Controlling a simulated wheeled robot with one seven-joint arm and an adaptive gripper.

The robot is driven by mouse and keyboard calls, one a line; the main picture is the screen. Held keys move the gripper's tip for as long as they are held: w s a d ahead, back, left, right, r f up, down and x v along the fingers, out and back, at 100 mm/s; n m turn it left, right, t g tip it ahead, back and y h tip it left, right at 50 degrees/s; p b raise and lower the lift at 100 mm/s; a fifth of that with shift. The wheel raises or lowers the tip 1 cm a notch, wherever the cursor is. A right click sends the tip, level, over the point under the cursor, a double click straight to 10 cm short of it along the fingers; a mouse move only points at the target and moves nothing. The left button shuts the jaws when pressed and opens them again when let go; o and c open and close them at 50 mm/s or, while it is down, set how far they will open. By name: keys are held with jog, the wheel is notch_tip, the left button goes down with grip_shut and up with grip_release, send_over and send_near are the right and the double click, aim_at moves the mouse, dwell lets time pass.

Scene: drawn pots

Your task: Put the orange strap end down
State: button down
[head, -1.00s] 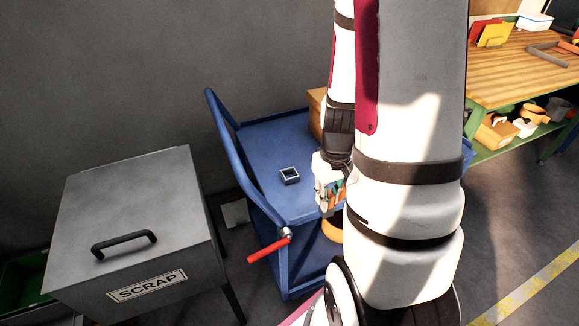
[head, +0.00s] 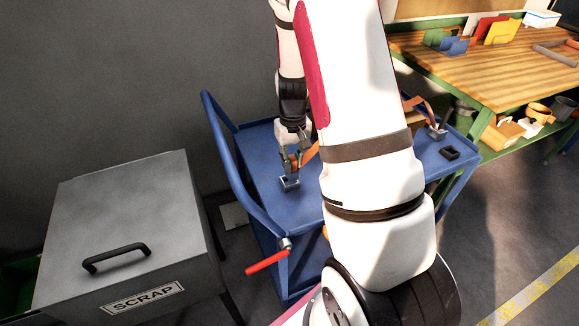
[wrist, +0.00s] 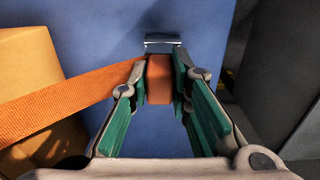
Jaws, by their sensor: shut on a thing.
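My gripper (head: 290,160) is over the blue cart top, low above a small grey square holder (head: 289,184). In the wrist view my gripper (wrist: 162,78) is shut on the orange strap end (wrist: 159,80), which sits between the green-padded fingers. The orange strap (wrist: 75,97) runs off to the left from it. The grey holder (wrist: 162,43) shows just beyond the fingertips; I cannot tell whether the strap end touches it. In the head view part of the strap (head: 420,105) shows at the right, by another grey fitting (head: 437,132); my arm hides its middle.
The blue cart (head: 250,150) has a raised handle at its left and a red lever (head: 266,263). A black square piece (head: 448,153) lies at its right. A grey scrap bin (head: 130,220) stands left.

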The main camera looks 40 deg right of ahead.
jog(key=shift+w, duration=0.65)
jog(key=shift+f, duration=1.8)
jog(key=shift+f, duration=0.1)
jog(key=c, duration=1.5)
grip_release()
